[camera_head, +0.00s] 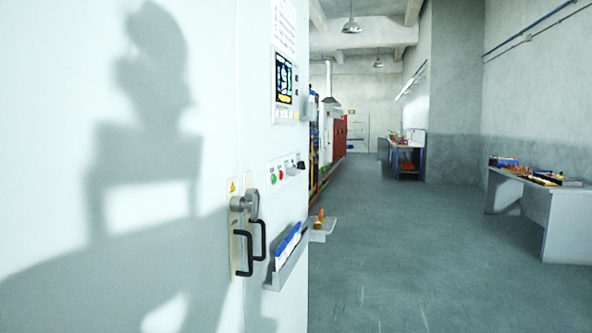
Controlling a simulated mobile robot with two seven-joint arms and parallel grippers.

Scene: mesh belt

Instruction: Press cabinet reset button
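The white cabinet (200,250) fills the left half of the head view, close in front of me. A row of small controls sits on its right part: a green button (273,178), a red button (281,175), and a grey knob or switch (292,170) with a dark part beside it. Which one is the reset button I cannot tell; any labels are too small to read. A lit display screen (284,78) is above them. Neither of my grippers is in view.
Black door handles (260,240) and a tray of blue-and-white folders (288,246) stick out below the controls. A grey bench (548,200) stands at the right wall, and a blue-framed table (408,160) stands farther back. The floor (410,260) between is clear.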

